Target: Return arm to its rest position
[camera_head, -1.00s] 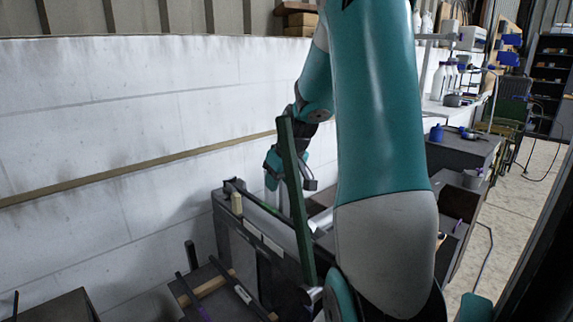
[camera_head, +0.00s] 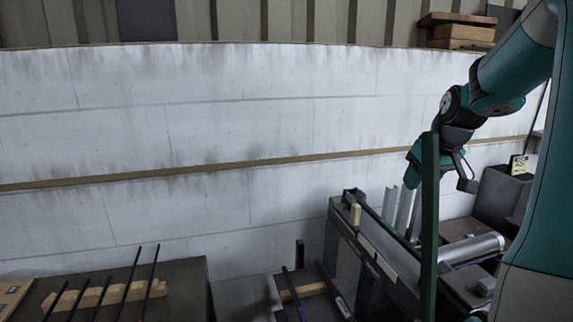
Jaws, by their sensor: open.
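My arm, teal and grey, fills the right side of the head view and reaches over a dark bench unit (camera_head: 345,245). My gripper (camera_head: 408,190) hangs from the wrist above this unit, with its pale fingers pointing down and apart. I see nothing held between them. A dark green upright bar (camera_head: 430,240) stands in front of the wrist and hides part of it and the gripper. A silver cylinder (camera_head: 472,248) lies on the unit to the right of the bar.
A white block wall (camera_head: 220,120) with a brown strip runs behind everything. At lower left a dark table (camera_head: 185,275) carries a wooden rack (camera_head: 105,294) with several black rods. Wooden boxes (camera_head: 460,32) sit on the wall at upper right. Space above the left table is clear.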

